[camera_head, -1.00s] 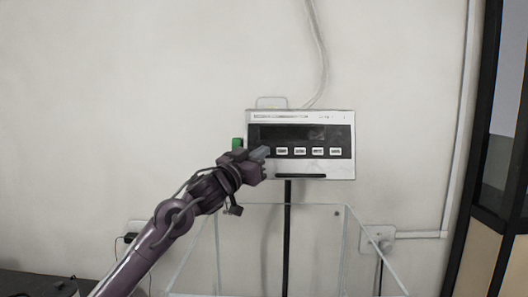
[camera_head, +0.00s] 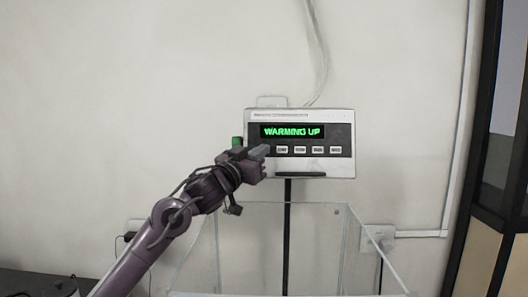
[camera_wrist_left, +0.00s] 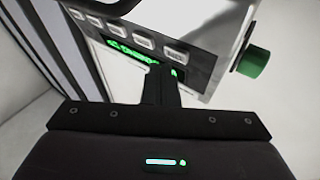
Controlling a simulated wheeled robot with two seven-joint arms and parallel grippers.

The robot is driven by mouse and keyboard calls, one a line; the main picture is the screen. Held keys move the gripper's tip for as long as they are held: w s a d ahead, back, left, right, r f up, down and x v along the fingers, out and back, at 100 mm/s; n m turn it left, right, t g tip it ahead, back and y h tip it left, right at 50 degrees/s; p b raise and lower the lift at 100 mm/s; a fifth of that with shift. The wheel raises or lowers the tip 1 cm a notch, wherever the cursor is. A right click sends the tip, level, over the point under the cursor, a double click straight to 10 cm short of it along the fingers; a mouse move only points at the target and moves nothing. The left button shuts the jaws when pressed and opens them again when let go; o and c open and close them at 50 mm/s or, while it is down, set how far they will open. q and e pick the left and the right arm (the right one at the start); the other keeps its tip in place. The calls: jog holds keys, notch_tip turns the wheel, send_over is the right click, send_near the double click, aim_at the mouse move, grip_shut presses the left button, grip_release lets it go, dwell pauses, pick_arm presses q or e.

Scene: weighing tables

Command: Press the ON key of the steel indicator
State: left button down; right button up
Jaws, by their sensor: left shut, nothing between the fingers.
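The steel indicator (camera_head: 340,168) is a silver box on a dark post, with a black face panel. Its display (camera_head: 292,131) is lit green and reads "WARMING UP". A row of white keys (camera_head: 299,150) runs below the display. My left gripper (camera_head: 264,150) is shut and empty, its fingertips at the left end of the key row, covering the leftmost key's place. In the left wrist view the indicator (camera_wrist_left: 205,72) shows upside down, and the shut fingers (camera_wrist_left: 160,75) reach its face. Whether they touch it I cannot tell. The right gripper is out of view.
A green knob (camera_head: 237,143) sticks out of the indicator's left side, close to my gripper; it also shows in the left wrist view (camera_wrist_left: 252,62). A clear-walled box (camera_head: 355,250) stands below. A wall socket (camera_head: 379,234) and a dark-framed cabinet (camera_head: 490,220) are at right.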

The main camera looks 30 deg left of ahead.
pick_arm(q)
jog(key=shift+s+d, duration=0.1)
jog(key=shift+s+d+r+b, duration=0.1)
jog(key=shift+s+d+r, duration=0.25)
jog(key=shift+s, duration=0.3)
jog(key=shift+s+d+r+b, duration=0.1)
jog(key=shift+s+d, duration=0.35)
jog(key=shift+s, duration=0.2)
jog(key=shift+s+d+r+b, duration=0.1)
jog(key=shift+s+d+r, duration=0.25)
jog(key=shift+s, duration=0.3)
jog(key=shift+f, duration=0.1)
